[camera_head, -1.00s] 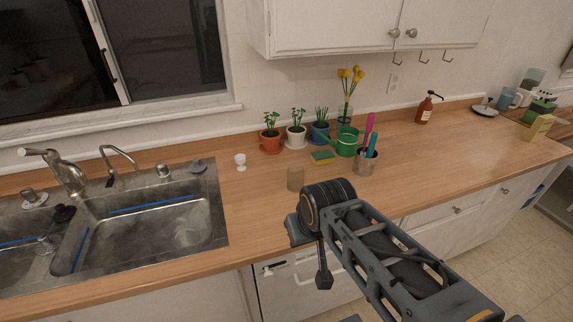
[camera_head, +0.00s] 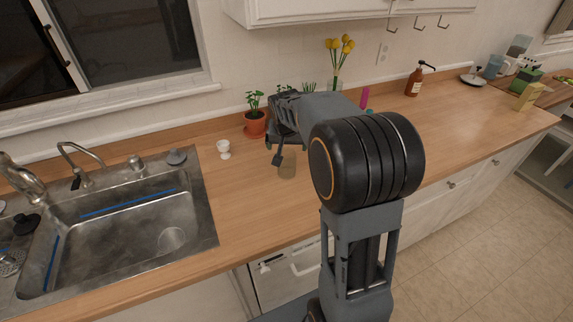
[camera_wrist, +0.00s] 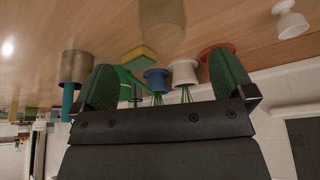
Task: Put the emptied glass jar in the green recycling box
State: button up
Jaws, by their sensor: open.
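The glass jar (camera_head: 288,165) stands upright on the wooden counter, a small see-through tan cylinder. It also shows at the top of the wrist view (camera_wrist: 161,12), beyond the fingertips and apart from them. My gripper (camera_wrist: 165,78) is open and empty, its two green-padded fingers spread wide. In the head view my gripper (camera_head: 279,150) is just behind and left of the jar, mostly hidden by my arm. No box is clearly recognisable as the green recycling box; a small green object (camera_head: 526,82) stands at the far right.
Potted plants, including a red pot (camera_head: 254,124), a sponge (camera_wrist: 139,55) and a metal utensil cup (camera_wrist: 75,66) stand behind the jar. The sink (camera_head: 120,230) lies further left. The counter at right is largely clear.

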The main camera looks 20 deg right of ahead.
aim_at(286, 156)
jog(key=x, duration=0.5)
jog(key=shift+w+f+p, duration=0.1)
jog(key=shift+f+p, duration=0.2)
jog(key=shift+p+x, duration=0.8)
jog(key=shift+x, duration=1.9)
jog(key=shift+a, duration=0.15)
jog(key=c, duration=1.1)
